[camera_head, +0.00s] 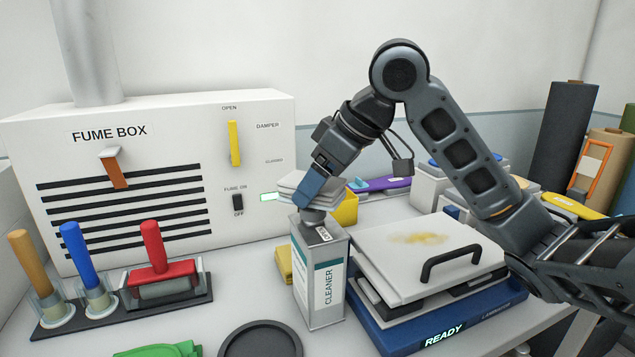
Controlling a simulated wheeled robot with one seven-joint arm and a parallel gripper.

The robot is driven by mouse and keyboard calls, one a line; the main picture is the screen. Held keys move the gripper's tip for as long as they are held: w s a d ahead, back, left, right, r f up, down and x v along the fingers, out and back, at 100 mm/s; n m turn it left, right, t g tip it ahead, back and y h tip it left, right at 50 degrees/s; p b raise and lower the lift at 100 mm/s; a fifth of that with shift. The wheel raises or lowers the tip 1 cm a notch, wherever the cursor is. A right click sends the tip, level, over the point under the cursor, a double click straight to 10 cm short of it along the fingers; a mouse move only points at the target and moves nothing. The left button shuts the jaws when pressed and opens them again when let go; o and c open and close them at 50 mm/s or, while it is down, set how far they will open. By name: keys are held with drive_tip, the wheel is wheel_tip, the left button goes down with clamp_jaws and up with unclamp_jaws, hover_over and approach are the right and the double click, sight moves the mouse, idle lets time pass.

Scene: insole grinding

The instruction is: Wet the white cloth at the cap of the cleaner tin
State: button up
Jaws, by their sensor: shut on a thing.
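The cleaner tin (320,280) stands upright on the table, left of the blue-based machine. Its grey cap (313,215) is on top, partly covered by my fingers. My gripper (308,200) points down right at the cap, with blue fingers. The white cloth (291,186) looks like a folded, layered pad and shows on both sides of my fingers, just above the tin. My gripper is shut on it. The fingers hide the middle of the cloth, and I cannot tell whether the cloth touches the cap.
A machine with a white lid (425,250), black handle and "READY" display stands close right of the tin. A yellow box (346,209) is behind the tin. The fume box (150,180) stands at the back left. Handled tools (150,260) and a round black dish (260,340) are nearer.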

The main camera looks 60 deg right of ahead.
drive_tip(key=shift+r+p, duration=2.25)
drive_tip(key=shift+r, duration=0.65)
